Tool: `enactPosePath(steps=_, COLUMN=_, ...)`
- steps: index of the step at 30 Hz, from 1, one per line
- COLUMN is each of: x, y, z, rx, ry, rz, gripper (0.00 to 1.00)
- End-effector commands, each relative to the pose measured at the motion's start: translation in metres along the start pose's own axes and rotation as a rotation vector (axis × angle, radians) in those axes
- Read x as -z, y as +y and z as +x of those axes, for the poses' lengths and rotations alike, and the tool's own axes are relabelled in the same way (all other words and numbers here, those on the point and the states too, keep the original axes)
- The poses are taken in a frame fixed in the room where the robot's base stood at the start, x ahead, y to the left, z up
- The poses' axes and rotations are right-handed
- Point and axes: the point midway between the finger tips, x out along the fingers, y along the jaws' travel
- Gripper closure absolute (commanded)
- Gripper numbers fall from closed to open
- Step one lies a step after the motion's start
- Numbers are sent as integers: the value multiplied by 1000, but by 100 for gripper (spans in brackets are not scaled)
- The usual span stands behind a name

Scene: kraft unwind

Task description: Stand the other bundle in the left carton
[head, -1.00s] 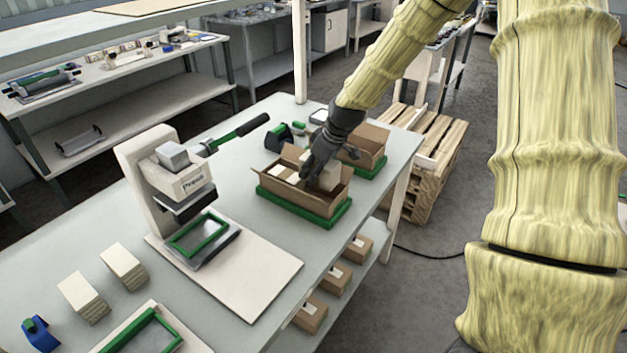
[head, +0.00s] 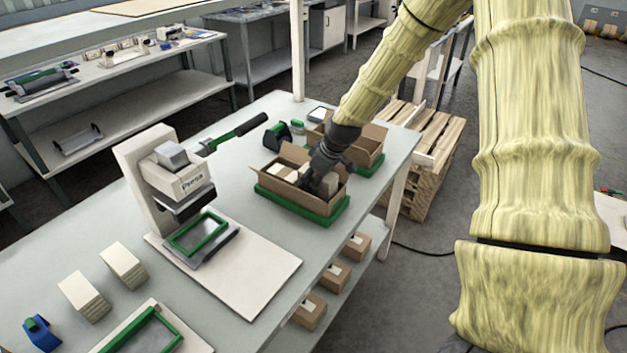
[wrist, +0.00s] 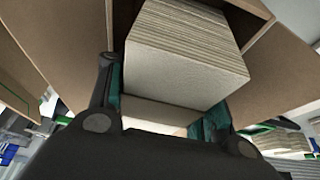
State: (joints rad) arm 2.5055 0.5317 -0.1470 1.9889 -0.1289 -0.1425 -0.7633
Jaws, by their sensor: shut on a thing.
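My gripper (head: 318,184) is down inside the nearer, left carton (head: 302,203), shut on a pale bundle (head: 331,183) at the carton's right end. Its fingers hide part of that bundle. Other pale blocks (head: 271,172) sit at the left end of the same carton. In the wrist view a pale block with layered edges (wrist: 187,72) fills the space above and between my fingers. Another pale face (wrist: 160,113) shows below it between the finger pads; I cannot tell which of the two is gripped. The bundle's contact with the carton floor is hidden.
The left carton stands on a green tray (head: 290,208). A second open carton (head: 366,148) stands just behind right. A press (head: 175,180) with a long handle is to the left. Two pale stacks (head: 84,297) (head: 124,266) stand at the table's left.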

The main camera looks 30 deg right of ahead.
Motion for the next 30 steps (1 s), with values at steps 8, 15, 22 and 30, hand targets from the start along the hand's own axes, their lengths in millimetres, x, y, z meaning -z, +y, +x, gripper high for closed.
enactPosePath(steps=8, x=-2, y=0, z=6, rx=0, ry=0, rz=1, gripper=77)
enactPosePath(steps=15, x=-2, y=0, z=6, rx=0, ry=0, rz=0, gripper=41)
enactPosePath(steps=22, x=-2, y=0, z=5, rx=0, ry=0, rz=0, gripper=41)
enactPosePath(steps=30, x=3, y=0, z=-13, rx=-1, ry=2, rz=-1, gripper=41)
